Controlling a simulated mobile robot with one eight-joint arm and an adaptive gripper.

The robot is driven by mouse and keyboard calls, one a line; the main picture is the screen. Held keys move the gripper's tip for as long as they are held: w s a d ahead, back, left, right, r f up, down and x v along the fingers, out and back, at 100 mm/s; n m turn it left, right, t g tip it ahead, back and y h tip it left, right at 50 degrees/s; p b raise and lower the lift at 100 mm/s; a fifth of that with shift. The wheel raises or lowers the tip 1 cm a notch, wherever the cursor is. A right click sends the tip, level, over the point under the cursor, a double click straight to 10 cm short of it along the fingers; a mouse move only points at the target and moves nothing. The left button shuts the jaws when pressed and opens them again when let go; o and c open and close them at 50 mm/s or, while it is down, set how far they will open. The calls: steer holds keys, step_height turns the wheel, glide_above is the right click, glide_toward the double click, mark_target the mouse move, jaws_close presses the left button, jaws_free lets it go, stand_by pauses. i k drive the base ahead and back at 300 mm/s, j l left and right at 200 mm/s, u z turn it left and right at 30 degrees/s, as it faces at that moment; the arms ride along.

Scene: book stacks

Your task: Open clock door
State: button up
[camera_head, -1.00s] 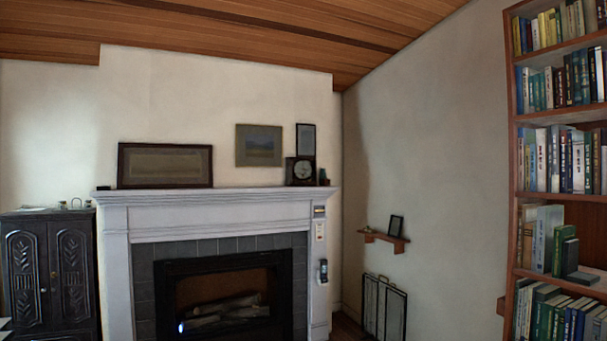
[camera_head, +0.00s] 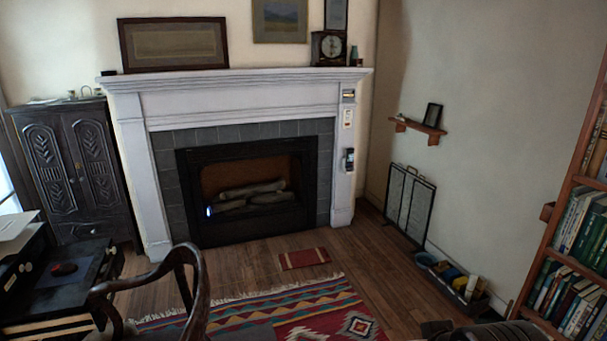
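The clock (camera_head: 329,47) is a small dark case with a round pale face. It stands upright on the right part of the white mantel (camera_head: 240,82), at the top of the head view. Its door is too small to tell apart from the case, and I cannot tell whether it is open or shut. My gripper is not recognisable in view. A dark shape (camera_head: 485,331) is cut off at the bottom right edge, and I cannot tell what it is.
A chair (camera_head: 195,285), a desk (camera_head: 60,285) and a dark cabinet (camera_head: 70,165) stand on the left. A patterned rug (camera_head: 290,315) lies on the wood floor before the fireplace (camera_head: 245,195). A bookcase (camera_head: 570,265) and floor tray (camera_head: 465,290) are at right.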

mark_target(319, 35)
steer(key=i, duration=2.25)
steer(key=i+j, duration=0.15)
steer(key=i, duration=2.1)
steer(key=l+z, duration=0.05)
steer(key=l, duration=0.1)
